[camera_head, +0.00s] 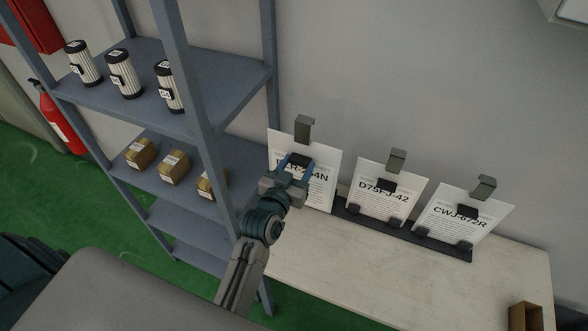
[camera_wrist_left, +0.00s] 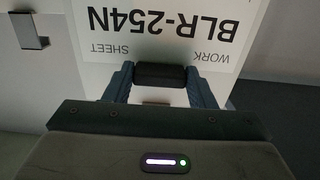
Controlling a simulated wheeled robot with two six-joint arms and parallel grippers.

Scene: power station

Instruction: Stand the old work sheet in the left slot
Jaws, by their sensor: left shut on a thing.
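A white work sheet marked BLR-254N (camera_head: 322,172) stands near upright at the left end of the dark rack (camera_head: 440,247). My left gripper (camera_head: 297,166) is shut on the black grip block on the sheet's face. In the left wrist view the sheet (camera_wrist_left: 215,52) reads upside down, and the gripper's fingers (camera_wrist_left: 160,76) sit on both sides of the block. My arm hides the sheet's lower left part and the left slot, so I cannot tell whether its bottom edge is in the slot. My right gripper is not in view.
Sheets D75F-J-42 (camera_head: 383,207) and CWJ-672R (camera_head: 450,235) stand in the rack to the right. Grey wall hooks (camera_head: 304,128) sit above the sheets. A blue-grey shelf unit (camera_head: 225,95) with filters and boxes is close on the left.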

